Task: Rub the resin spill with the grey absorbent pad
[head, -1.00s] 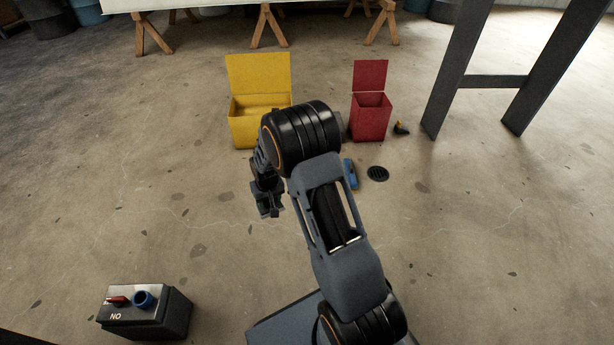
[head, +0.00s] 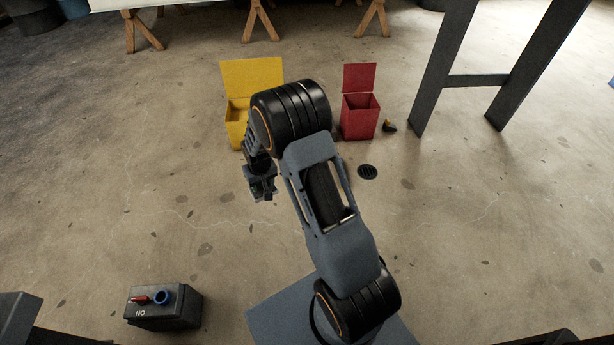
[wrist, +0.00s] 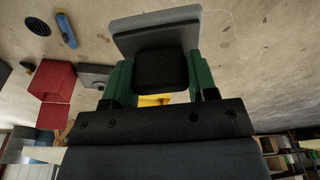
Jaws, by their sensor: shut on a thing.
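My gripper (head: 263,190) hangs over the open floor at the left of my arm in the head view, in front of the yellow bin. In the wrist view my gripper (wrist: 160,72) has its green fingers shut on the black block handle of the grey pad (wrist: 157,30). The pad's flat grey face points away from the fingers. Whether the pad touches the floor cannot be told. I cannot make out the resin spill for certain; the floor shows several small dark stains.
An open yellow bin (head: 238,108) and an open red bin (head: 359,121) stand ahead, with a floor drain (head: 368,172) nearby. A blue tool (wrist: 66,30) lies on the floor. A black box (head: 165,308) stands front left. Dark frame legs (head: 440,70) rise at right.

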